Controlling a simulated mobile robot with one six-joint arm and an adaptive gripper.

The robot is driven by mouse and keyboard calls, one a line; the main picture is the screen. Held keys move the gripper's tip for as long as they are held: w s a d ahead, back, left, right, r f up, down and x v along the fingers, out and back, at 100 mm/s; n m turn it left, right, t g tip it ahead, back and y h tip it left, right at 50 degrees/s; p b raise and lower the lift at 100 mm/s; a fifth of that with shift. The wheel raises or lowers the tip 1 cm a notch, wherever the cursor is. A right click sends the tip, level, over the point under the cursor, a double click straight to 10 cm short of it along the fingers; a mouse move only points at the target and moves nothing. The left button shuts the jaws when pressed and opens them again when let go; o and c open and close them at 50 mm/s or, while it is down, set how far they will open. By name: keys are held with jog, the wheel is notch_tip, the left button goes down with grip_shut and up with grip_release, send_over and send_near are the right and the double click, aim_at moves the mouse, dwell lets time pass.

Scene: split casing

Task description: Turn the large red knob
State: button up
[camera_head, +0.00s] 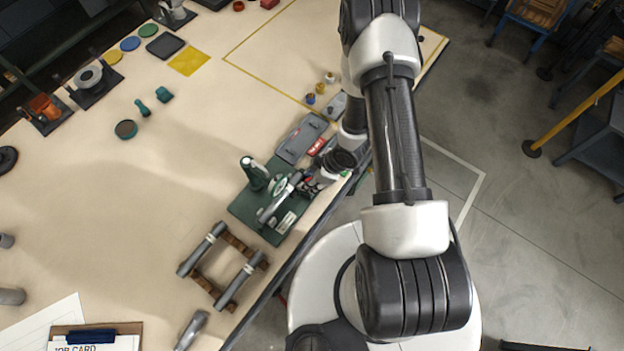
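I cannot pick out the large red knob for certain. A small patch of red shows at my gripper (308,186), which is low over the right edge of a dark green base plate (243,207) near the table's front edge. The plate bears a green upright part (254,172) with a pale top and a grey cylindrical part (272,207). My gripper's fingers are small and partly hidden by the wrist, so their opening and any contact are unclear. A red-and-white patch (317,147) shows beside a grey casing (301,138), just behind the gripper.
A wooden rack with grey bars (240,283) stands front left of the plate. A clipboard (92,338) lies at the lower left. Small knobs (310,98) stand behind the casing. An orange-red part (43,106) is at far left.

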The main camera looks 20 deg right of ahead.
jog(key=m+t+h+b, duration=0.1)
jog(key=m+b, duration=0.3)
jog(key=shift+a+f, duration=0.1)
jog(key=shift+f, duration=0.05)
jog(key=shift+s+m+t+h+b, duration=0.1)
jog(key=shift+m+t+h+b, duration=0.15)
jog(key=shift+m+h+b, duration=0.6)
jog(key=shift+m+t+h+b, duration=0.1)
jog(key=shift+m+t+b, duration=0.25)
jog(key=shift+m, duration=1)
jog(key=o, duration=1.1)
jog(key=shift+r, duration=0.25)
notch_tip(320, 180, up, 10)
jog(key=shift+f, duration=0.1)
